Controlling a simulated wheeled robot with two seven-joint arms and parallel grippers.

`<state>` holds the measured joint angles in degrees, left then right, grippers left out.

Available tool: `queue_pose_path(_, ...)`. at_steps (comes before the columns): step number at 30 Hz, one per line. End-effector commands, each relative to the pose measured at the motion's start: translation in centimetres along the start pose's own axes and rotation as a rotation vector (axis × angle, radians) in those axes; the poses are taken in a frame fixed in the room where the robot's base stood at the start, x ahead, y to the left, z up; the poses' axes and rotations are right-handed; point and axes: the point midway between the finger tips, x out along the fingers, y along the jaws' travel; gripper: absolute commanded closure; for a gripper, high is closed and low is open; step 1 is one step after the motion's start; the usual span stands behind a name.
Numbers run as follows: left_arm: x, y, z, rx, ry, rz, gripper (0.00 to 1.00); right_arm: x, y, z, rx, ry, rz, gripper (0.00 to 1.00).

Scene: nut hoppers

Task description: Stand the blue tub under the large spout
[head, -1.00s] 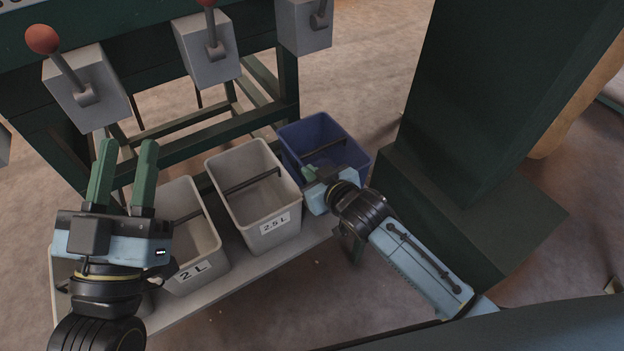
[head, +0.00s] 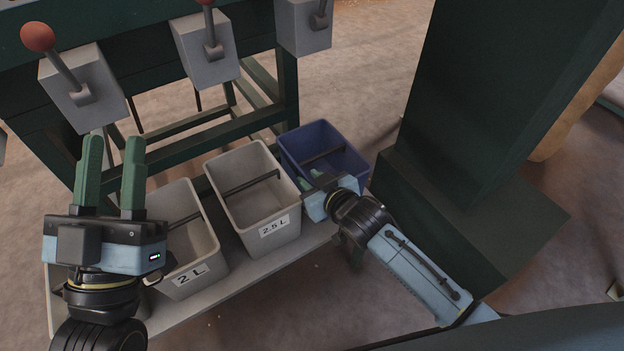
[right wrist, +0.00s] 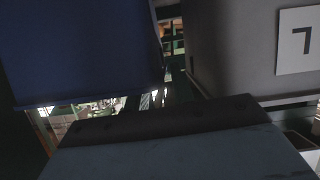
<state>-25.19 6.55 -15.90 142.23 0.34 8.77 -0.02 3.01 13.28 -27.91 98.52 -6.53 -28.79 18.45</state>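The blue tub (head: 362,171) stands upright at the right end of a row of tubs on a low grey board, with a dark bar across its opening. My right gripper (head: 311,182) is at its near left corner, beside the grey 2.5 L tub. Its fingers are mostly hidden, so I cannot tell whether they are open or touching the blue tub. In the right wrist view the blue tub's wall (right wrist: 80,50) fills the left. My left gripper (head: 112,145) is open and empty, above the left end of the row. I cannot make out the large spout.
The grey 2.5 L tub (head: 274,243) and the grey 2 L tub (head: 188,284) stand left of the blue tub. Lever boxes (head: 85,88) hang on the green frame behind. A thick green post (head: 480,100) with a wide foot stands close on the right.

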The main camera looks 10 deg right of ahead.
Motion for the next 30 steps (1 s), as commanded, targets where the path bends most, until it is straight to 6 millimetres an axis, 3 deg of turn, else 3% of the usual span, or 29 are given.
queue_pose_path(5, 0.1, 0.0, 0.1, 0.0, -0.018, 0.0, 0.64, -0.5, 0.0, -0.2, 0.0, -0.002, 0.0, 0.76)
queue_pose_path(14, -0.2, -0.4, 3.3, 0.006, -0.289, -0.011, 0.64, -3.9, 0.0, -0.3, 0.0, -0.001, 0.0, 0.76)
queue_pose_path(23, -2.9, -1.5, 8.0, 0.022, -0.62, -0.035, 0.64, -6.8, 0.1, -0.3, 0.0, -0.002, 0.0, 0.76)
queue_pose_path(30, -6.1, -2.4, 10.8, 0.03, -0.881, -0.058, 0.64, -9.3, 0.0, -0.3, 0.0, -0.001, 0.0, 0.76)
